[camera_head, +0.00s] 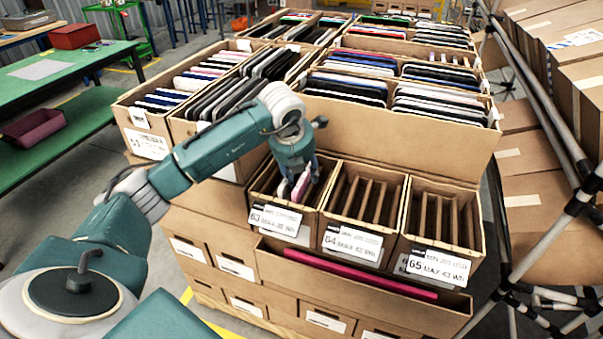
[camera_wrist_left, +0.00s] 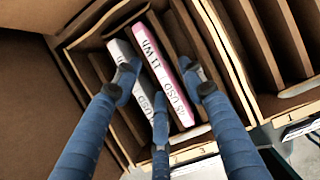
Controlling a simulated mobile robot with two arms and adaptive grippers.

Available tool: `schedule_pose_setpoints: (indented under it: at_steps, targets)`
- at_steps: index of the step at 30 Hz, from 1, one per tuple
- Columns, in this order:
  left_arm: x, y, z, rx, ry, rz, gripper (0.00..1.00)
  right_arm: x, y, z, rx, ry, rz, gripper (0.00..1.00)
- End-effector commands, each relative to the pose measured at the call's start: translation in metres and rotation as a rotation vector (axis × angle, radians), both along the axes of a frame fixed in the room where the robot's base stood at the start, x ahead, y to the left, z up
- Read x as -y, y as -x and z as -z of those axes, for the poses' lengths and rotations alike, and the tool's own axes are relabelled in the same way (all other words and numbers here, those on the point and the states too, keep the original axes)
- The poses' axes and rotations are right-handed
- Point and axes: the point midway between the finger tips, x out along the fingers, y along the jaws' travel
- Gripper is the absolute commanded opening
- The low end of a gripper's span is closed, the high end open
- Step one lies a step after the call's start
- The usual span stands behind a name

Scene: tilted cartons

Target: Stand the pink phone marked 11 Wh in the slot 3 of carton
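My left gripper (camera_head: 300,180) reaches down into the carton. In the left wrist view its blue fingers (camera_wrist_left: 165,80) lie around the pink phone, with a gap between phone and right fingertip. The middle finger covers part of the phones. My right gripper is not in view.
Cartons 64 (camera_head: 352,241) and 65 (camera_head: 436,262) stand to the right with empty slots between dividers. Cartons full of phones (camera_head: 345,88) stand behind. A metal frame (camera_head: 545,110) stands at the right, a green table (camera_head: 60,70) at the left.

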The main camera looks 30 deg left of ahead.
Motion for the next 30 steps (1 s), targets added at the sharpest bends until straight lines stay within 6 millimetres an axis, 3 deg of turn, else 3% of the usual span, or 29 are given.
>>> schedule_pose_setpoints:
  at_steps: [10,22,30]
  targets:
    - [0.001,0.003,-0.007,0.000,0.000,0.000,0.41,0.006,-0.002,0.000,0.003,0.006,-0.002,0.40]
    - [0.007,0.031,-0.081,0.004,0.000,0.000,0.41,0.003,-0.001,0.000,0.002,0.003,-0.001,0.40]
    - [0.010,0.044,-0.110,0.002,0.000,0.000,0.41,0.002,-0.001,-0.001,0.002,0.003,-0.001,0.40]
